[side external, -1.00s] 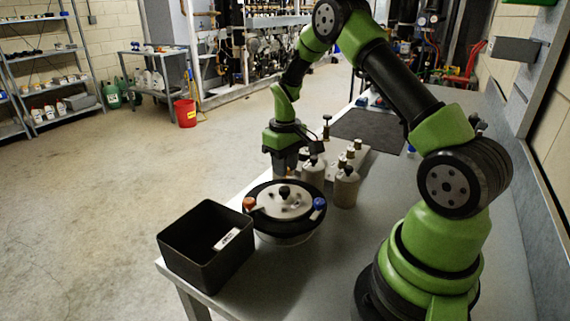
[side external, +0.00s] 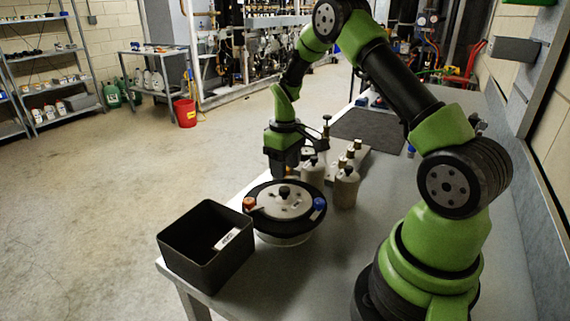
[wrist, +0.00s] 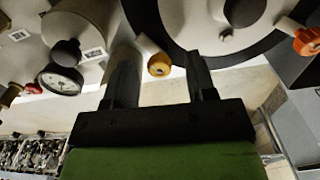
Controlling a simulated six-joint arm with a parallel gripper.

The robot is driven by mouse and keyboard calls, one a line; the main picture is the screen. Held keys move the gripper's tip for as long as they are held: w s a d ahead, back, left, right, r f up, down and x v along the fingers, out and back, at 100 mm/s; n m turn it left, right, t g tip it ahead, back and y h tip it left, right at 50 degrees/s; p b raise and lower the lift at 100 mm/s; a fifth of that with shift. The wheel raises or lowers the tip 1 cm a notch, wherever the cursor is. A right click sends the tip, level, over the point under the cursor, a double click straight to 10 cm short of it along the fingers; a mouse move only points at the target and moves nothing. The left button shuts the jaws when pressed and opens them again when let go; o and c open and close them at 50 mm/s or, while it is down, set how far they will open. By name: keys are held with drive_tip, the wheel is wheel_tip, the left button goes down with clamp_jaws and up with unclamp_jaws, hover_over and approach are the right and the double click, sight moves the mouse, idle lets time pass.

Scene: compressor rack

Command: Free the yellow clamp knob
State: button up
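The yellow clamp knob (wrist: 159,65) shows in the wrist view at the rim of a round, black-edged clamped lid (wrist: 185,25). In the side view the lid (side external: 270,205) sits on the bench, and the yellow knob is hidden at its far side. My gripper (wrist: 159,56) points at this rim with its two fingers apart. The knob appears between the fingers, with a gap on each side; I cannot tell how far below the tips it lies. In the side view my gripper (side external: 283,172) is just beyond the lid.
An orange knob (side external: 249,203) and a blue knob (side external: 319,203) sit on the lid's left and right rim. A black open bin (side external: 178,252) with a white label stands at the front left. Pale canisters (side external: 345,188) and a pressure gauge (wrist: 60,80) are close to my gripper.

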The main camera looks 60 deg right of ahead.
wheel_tip(320, 180, up, 10)
idle(0.7)
drive_tip(key=s+a+r+m+t, duration=0.1)
drive_tip(key=s+a+r+t, duration=0.15)
drive_tip(key=a+r, duration=0.3)
drive_tip(key=s+a+r+t, duration=0.1)
drive_tip(key=s+a+r, duration=0.2)
drive_tip(key=a+r, duration=0.25)
drive_tip(key=s+a+m+t+y, duration=0.1)
drive_tip(key=s+a+t, duration=0.1)
drive_tip(key=s+a, duration=0.2)
drive_tip(key=s+a+r+m+t+y, duration=0.1)
drive_tip(key=s+a, duration=0.3)
drive_tip(key=s, duration=0.4)
drive_tip(key=shift+s+r+t, duration=0.3)
drive_tip(key=shift+t, duration=0.05)
